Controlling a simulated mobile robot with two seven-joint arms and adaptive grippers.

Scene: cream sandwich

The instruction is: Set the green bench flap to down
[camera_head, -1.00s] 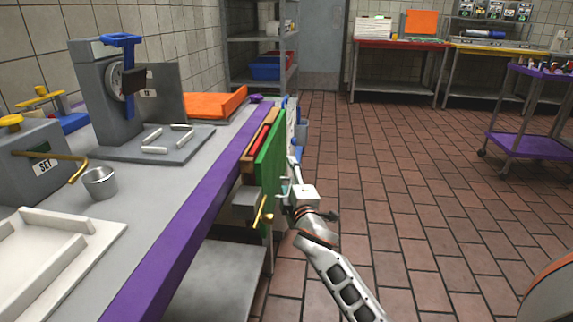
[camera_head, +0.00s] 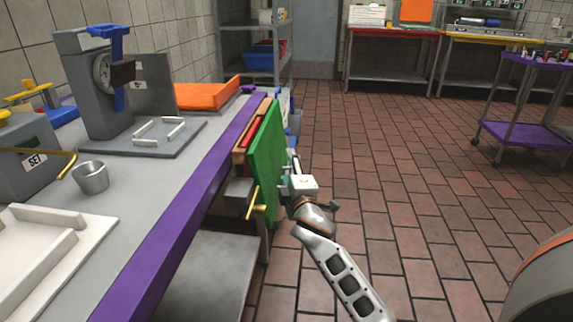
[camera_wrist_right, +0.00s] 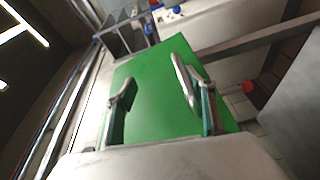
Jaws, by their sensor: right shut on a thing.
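In the right wrist view the green flap (camera_wrist_right: 152,115) fills the space between and beyond the two fingers. My right gripper (camera_head: 287,183) is at the flap's outer side, shut on it; its exact hold is partly hidden in the head view. It also shows in the right wrist view (camera_wrist_right: 152,76). My left gripper is not in view.
A gold lever (camera_head: 252,203) and a grey block (camera_head: 239,192) sit beside the flap under the bench edge (camera_head: 182,208). A metal cup (camera_head: 91,178) stands on the bench. The tiled floor (camera_head: 400,190) to the right is clear; a purple cart (camera_head: 528,134) stands farther right.

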